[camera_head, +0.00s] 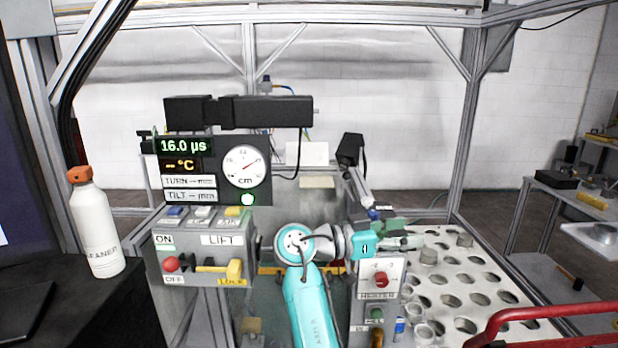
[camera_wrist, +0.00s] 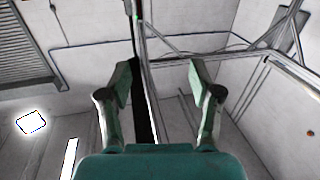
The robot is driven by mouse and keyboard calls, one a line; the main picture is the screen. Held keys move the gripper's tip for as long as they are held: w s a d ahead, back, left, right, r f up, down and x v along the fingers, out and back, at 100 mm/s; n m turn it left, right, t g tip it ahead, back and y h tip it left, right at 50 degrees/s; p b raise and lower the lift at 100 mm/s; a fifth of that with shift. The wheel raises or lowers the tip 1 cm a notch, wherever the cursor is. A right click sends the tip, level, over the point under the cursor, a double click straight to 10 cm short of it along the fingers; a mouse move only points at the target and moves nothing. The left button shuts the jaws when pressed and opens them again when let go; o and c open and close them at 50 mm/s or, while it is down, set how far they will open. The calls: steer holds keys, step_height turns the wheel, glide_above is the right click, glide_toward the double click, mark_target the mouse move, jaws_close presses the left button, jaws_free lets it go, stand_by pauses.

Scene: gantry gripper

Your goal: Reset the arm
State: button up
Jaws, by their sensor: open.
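My gripper (camera_wrist: 160,78) is open in the wrist view. Its two green fingers stand wide apart with nothing between them, against grey walls and metal frame bars. In the head view my teal and white arm rises from the bottom middle and bends to the right. My gripper (camera_head: 402,238) there is small and points right, beside the left edge of the perforated plate (camera_head: 450,290). The height of the gripper above the plate is hard to tell.
A control box with a LIFT panel (camera_head: 222,240) stands left of my arm, under a display panel (camera_head: 208,150). A HEATER box (camera_head: 380,280) is close by my wrist. A white bottle (camera_head: 98,230) stands at left. A red rail (camera_head: 530,316) crosses the lower right.

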steer(key=s+d+f+n+t+y, duration=0.1)
steer(key=d+f+n+t+y, duration=0.3)
steer(key=f, duration=0.9)
steer(key=s+f+n+t+y, duration=0.1)
steer(key=s+f+n+t, duration=0.15)
steer(key=f+n, duration=0.65)
steer(key=s+a+f+n+t+y, duration=0.1)
steer(key=s+f+y, duration=0.2)
steer(key=s+f, duration=0.55)
steer(key=s+f+n+t+y, duration=0.2)
steer(key=s+f+y, duration=0.3)
steer(key=f, duration=0.7)
steer(key=s+a+f+n+y, duration=0.1)
steer(key=s+y, duration=0.1)
steer(key=s, duration=0.8)
steer(key=s+a+f+y, duration=0.1)
steer(key=s+a+y, duration=0.1)
steer(key=s, duration=0.8)
steer(key=s+r+m, duration=0.1)
steer(key=s+r, duration=0.5)
steer(key=s, duration=0.2)
steer(key=s+r+m+t, duration=0.1)
steer(key=s+r, duration=0.6)
steer(key=s, duration=0.2)
steer(key=shift+s+a+y, duration=0.2)
steer(key=shift+s+y, duration=0.05)
steer(key=shift+y, duration=0.05)
